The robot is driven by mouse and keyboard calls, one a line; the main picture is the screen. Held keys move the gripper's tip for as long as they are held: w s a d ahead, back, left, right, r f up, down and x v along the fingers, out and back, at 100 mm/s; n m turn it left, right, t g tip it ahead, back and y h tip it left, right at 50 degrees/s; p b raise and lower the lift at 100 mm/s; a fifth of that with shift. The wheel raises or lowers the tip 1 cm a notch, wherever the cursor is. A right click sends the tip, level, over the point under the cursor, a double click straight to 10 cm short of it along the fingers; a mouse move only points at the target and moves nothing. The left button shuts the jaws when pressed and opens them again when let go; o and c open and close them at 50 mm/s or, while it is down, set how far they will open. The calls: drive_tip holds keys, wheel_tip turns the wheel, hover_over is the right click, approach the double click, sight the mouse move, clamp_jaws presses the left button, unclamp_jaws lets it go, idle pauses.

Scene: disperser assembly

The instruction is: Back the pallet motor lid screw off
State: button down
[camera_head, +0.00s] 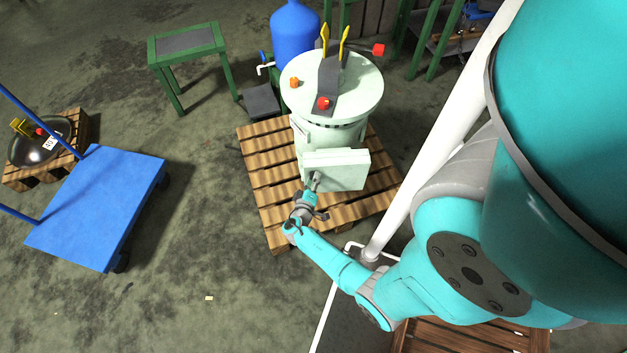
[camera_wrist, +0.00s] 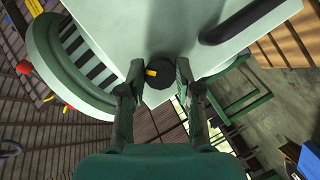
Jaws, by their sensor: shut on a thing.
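The pallet motor lid screw is a round black knob with a yellow mark (camera_wrist: 160,73), set on the pale green lid (camera_wrist: 130,25) near its edge. My gripper (camera_wrist: 160,76) has one finger on either side of the knob and is shut on it. In the head view my gripper (camera_head: 315,181) reaches the front of the pale green lid box (camera_head: 340,165) on the machine's side. The screw is hidden there. The pale green machine (camera_head: 335,100) stands upright on a wooden pallet (camera_head: 265,175).
A black bar handle (camera_wrist: 243,22) is on the lid beside the knob. A blue tank (camera_head: 294,35) and a green table (camera_head: 187,42) stand behind the machine. A blue cart (camera_head: 105,200) is at left. The floor between cart and pallet is clear.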

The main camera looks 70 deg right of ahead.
drive_tip(key=n+h, duration=0.1)
drive_tip(key=n, duration=0.1)
drive_tip(key=n+h, duration=0.1)
drive_tip(key=n, duration=0.1)
drive_tip(key=shift+w+f+n+g, duration=0.1)
drive_tip(key=shift+n+g, duration=0.2)
drive_tip(key=n+h, duration=0.1)
drive_tip(key=n, duration=0.1)
drive_tip(key=n+h, duration=0.1)
drive_tip(key=n, duration=0.2)
drive_tip(key=shift+f, duration=0.1)
drive_tip(key=shift+n, duration=0.4)
drive_tip(key=c, duration=0.8)
unclamp_jaws()
drive_tip(key=a, duration=0.4)
drive_tip(key=a+f, duration=0.1)
drive_tip(key=a, duration=0.3)
drive_tip(key=s+a, duration=0.1)
drive_tip(key=a, duration=0.2)
drive_tip(key=shift+a+f, duration=0.4)
